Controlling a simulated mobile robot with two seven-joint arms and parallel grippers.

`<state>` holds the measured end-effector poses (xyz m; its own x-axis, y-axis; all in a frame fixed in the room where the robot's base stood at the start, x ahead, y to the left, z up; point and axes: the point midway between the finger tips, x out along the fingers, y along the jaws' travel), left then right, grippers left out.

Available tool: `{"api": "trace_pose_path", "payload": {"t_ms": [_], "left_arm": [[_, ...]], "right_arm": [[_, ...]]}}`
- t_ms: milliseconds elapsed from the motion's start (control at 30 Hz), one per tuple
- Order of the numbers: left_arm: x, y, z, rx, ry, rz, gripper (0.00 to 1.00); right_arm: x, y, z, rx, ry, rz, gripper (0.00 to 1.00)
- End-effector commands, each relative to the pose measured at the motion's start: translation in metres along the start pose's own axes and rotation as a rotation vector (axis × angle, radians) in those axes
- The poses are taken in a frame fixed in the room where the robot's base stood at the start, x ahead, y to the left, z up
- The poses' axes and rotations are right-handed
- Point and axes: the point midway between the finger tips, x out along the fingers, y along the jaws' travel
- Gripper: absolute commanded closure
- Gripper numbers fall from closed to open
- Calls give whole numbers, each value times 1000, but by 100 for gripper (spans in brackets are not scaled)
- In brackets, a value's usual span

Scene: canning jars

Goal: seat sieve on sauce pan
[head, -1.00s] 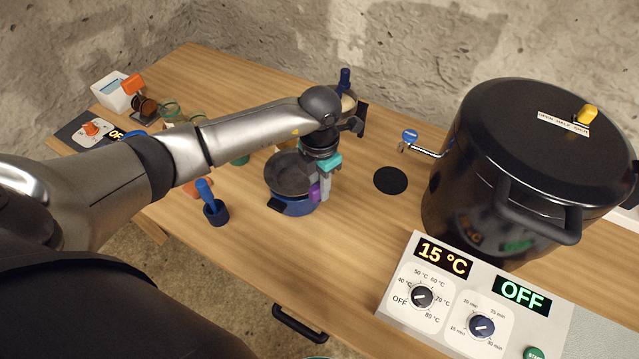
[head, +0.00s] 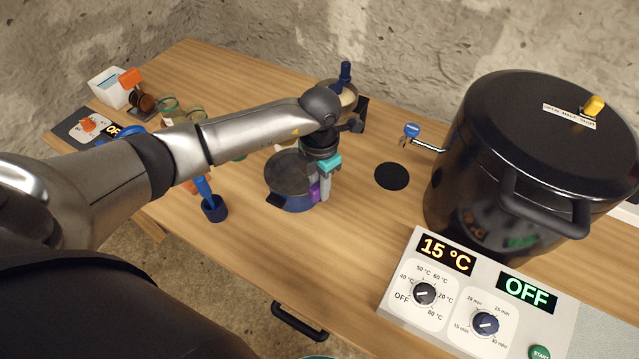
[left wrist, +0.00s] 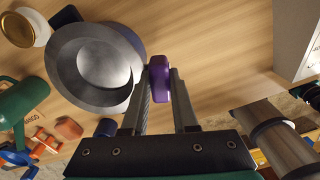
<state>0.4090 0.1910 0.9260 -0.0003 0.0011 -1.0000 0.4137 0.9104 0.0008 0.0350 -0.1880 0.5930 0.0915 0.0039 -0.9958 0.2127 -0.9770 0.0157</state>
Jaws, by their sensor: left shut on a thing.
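The sieve (head: 290,170) is a grey bowl with a wide rim and a purple handle. It lies over the blue sauce pan (head: 292,203) in the middle of the table, hiding the pan's opening. My left gripper (head: 322,192) is at the right side of the pan, pointing down, shut on the sieve's handle. The left wrist view shows the purple handle (left wrist: 160,78) between the fingers and the sieve bowl (left wrist: 97,68) at upper left. A dark blue edge of the pan (left wrist: 134,42) shows beyond the rim. I cannot tell whether the rim touches the pan all round.
A large black pot (head: 535,150) with a tap stands at right, behind a control panel (head: 470,300). A black disc (head: 391,176) lies right of the pan. A dark blue cup (head: 214,209) holding a blue-handled tool stands at left. The wood between cup and panel is clear.

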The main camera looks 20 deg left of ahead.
Motion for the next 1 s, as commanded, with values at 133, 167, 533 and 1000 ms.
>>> {"api": "trace_pose_path", "payload": {"t_ms": [133, 167, 533, 1000], "left_arm": [[4, 0, 0, 0, 0, 1, 100], [4, 0, 0, 0, 0, 1, 100], [10, 0, 0, 0, -1, 1, 100], [9, 0, 0, 0, -1, 0, 42]], "right_arm": [[3, 0, 0, 0, 0, 0, 50], [4, 0, 0, 0, 0, 0, 50], [8, 0, 1, 0, 0, 0, 50], [8, 0, 1, 0, 0, 0, 50]]}}
